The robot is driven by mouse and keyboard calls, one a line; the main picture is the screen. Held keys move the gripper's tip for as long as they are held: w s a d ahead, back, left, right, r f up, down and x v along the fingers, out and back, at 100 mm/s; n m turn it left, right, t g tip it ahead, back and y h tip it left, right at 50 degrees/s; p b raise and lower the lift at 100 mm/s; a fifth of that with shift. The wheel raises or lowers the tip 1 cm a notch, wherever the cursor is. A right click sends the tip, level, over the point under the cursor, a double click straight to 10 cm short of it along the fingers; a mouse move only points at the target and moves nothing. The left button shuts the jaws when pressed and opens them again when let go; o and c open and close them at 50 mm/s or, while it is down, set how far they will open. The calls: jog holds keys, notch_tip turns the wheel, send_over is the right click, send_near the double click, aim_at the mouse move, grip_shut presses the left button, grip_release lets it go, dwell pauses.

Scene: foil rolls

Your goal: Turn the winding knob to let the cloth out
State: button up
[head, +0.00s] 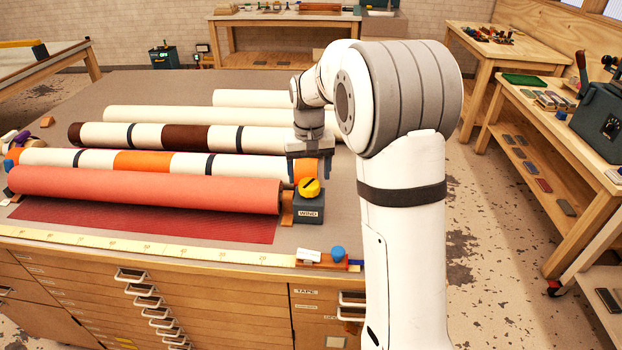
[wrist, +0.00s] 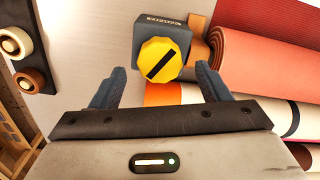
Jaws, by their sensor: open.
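The winding knob (head: 309,187) is yellow with a black bar across its face. It sits on top of a dark box labelled WIND (head: 309,209) at the right end of the coral cloth roll (head: 150,188). A sheet of red cloth (head: 130,221) lies on the table in front of the roll. My gripper (head: 307,170) is open just behind and above the knob. In the wrist view the knob (wrist: 161,62) shows ahead of and between the two spread fingers (wrist: 157,88), apart from both. The bar runs diagonally there.
Several other rolls lie behind, including a striped orange one (head: 142,161) and a striped brown one (head: 185,137). A ruler strip (head: 150,249) runs along the table's front edge. A blue ball (head: 338,253) sits at the front right corner. The grey table top is clear beside the box.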

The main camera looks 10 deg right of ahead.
aim_at(310, 183)
jog(key=shift+f, duration=1.55)
jog(key=shift+c, duration=0.3)
jog(key=c, duration=0.9)
